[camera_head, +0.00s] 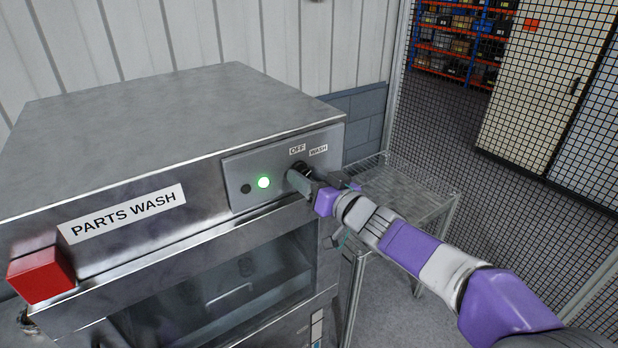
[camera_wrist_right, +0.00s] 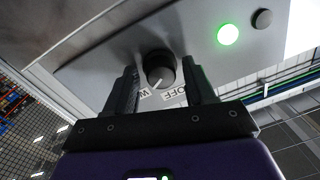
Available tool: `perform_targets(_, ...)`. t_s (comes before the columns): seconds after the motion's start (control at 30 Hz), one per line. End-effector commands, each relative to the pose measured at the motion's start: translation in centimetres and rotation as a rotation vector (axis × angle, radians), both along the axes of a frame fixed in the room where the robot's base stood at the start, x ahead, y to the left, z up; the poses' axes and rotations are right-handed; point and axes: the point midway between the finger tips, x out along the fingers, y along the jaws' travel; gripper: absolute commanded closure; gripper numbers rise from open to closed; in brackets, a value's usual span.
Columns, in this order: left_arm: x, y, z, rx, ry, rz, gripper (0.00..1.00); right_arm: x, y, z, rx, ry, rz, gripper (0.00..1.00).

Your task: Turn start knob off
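The black start knob (camera_wrist_right: 160,66) sits on the control panel (camera_head: 238,170) of the parts washer (camera_head: 190,120). In the right wrist view its white pointer line points towards the WASH label, near the gap between WASH and OFF. In the head view the OFF (camera_head: 297,149) and WASH (camera_head: 318,150) labels show above it, and the knob is mostly hidden by the gripper. My right gripper (camera_head: 303,182) is at the panel. Its two fingers are open, one on each side of the knob, with visible gaps. My left gripper is not in view.
A green lamp (camera_head: 264,182) is lit left of the knob, beside a dark button (camera_head: 246,188). A red block (camera_head: 40,274) juts from the washer's left front. A wire-top table (camera_head: 400,190) stands at right, before a mesh fence (camera_head: 530,190).

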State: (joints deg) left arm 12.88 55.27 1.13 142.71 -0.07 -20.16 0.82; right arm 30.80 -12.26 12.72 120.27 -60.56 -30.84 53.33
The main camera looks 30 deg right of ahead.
Motion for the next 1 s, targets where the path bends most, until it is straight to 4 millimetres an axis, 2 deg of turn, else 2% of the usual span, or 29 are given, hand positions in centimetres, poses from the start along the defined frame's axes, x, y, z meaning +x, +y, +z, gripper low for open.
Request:
perform_targets(0.03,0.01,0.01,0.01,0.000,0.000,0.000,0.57,-0.01,0.01,0.00,0.000,0.000,0.000,0.54)
perform_targets(0.3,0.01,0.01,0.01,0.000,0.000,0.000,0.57,-0.02,0.02,0.00,0.000,0.000,0.000,0.95)
perform_targets(0.67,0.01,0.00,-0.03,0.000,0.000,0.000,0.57,-0.02,0.06,0.00,-0.063,-0.005,0.001,0.95)
perform_targets(1.0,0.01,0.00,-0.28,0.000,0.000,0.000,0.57,-0.01,0.09,0.07,-0.317,-0.027,0.002,0.95)
